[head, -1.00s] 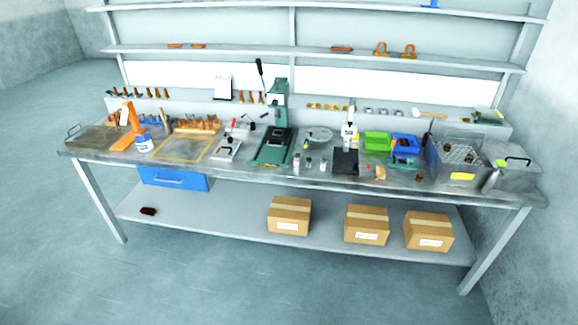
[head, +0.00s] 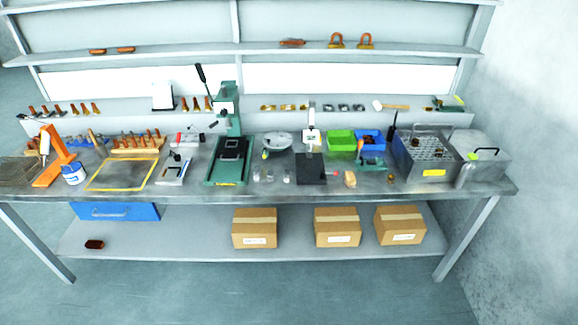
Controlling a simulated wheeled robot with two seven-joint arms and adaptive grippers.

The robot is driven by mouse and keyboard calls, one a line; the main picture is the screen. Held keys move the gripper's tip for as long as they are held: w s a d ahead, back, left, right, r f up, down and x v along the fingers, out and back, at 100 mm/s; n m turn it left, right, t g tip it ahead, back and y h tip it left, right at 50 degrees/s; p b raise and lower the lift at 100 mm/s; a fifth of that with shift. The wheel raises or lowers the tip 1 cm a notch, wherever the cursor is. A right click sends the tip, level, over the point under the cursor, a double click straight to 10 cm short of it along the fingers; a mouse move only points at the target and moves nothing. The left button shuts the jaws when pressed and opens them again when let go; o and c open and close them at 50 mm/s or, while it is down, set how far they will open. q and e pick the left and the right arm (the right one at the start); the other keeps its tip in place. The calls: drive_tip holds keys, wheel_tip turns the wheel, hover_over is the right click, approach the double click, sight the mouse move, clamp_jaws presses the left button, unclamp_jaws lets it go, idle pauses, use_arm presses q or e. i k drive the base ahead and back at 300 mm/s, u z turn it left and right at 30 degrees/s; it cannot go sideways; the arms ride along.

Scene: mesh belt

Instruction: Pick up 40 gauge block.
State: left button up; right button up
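Several small pale metal pieces, possibly the gauge blocks (head: 270,176), stand on the workbench (head: 300,194) between the green press (head: 229,158) and the black-based stand (head: 311,168). They are too small for me to read any marking, so I cannot tell which is the 40 gauge block. Neither of my grippers shows in the head view.
Right are green (head: 341,141) and blue (head: 370,140) bins and a metal basket (head: 428,155). Cardboard boxes (head: 255,229) sit on the lower shelf. The front floor is clear.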

sight(256, 172)
drive_tip(key=z, duration=0.1)
drive_tip(key=i, duration=0.65)
drive_tip(key=u, duration=0.5)
drive_tip(key=i, duration=0.6)
drive_tip(key=u, duration=0.6)
